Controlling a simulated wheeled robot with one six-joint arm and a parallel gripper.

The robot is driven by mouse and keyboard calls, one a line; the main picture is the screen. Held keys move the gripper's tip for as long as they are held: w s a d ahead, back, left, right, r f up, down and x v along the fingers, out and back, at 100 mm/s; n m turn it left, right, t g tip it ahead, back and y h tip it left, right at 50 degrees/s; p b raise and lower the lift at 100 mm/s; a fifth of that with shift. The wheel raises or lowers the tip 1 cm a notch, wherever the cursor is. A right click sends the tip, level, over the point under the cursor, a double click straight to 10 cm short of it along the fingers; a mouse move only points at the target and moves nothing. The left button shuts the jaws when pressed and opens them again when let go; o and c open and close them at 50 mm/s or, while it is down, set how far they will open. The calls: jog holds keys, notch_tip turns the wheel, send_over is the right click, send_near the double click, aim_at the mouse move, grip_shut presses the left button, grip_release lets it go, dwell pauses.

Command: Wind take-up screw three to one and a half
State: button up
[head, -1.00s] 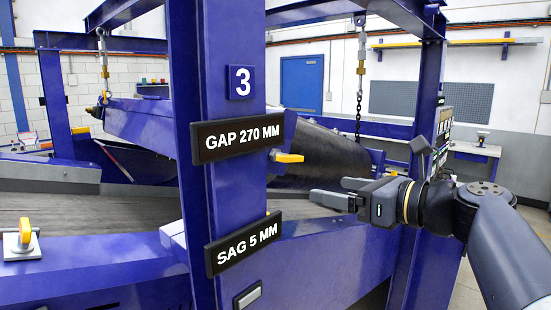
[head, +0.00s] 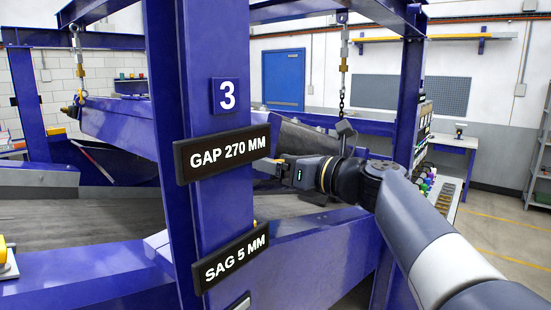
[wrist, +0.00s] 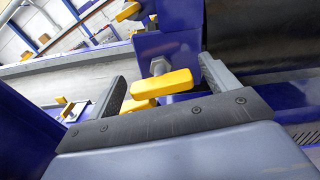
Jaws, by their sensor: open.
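The blue post carries a plate with the number 3 (head: 228,95), a black sign reading GAP 270 MM (head: 225,153) and a sign reading SAG 5 MM (head: 234,257). My gripper (head: 282,171) is just right of the post in the head view, its tips hard to make out there. In the wrist view, a yellow handle (wrist: 164,83) on a grey screw end (wrist: 158,66) lies between the two fingers of my open gripper (wrist: 168,84). The left finger is close to the handle's left end; I cannot tell whether they touch. The number of turns cannot be read.
More yellow handles show in the wrist view, one at the top (wrist: 128,11) and one at the left (wrist: 66,108). The blue post stands close to my gripper. A chain (head: 342,85) hangs behind the arm. Open floor (head: 495,245) lies at the right.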

jog(key=shift+w+a, duration=0.1)
jog(key=shift+a, duration=0.1)
jog(key=c, duration=1)
jog(key=shift+n+b, duration=0.3)
jog(key=shift+n, duration=0.7)
jog(key=o, duration=1)
jog(key=b+v, duration=0.2)
jog(key=v, duration=0.9)
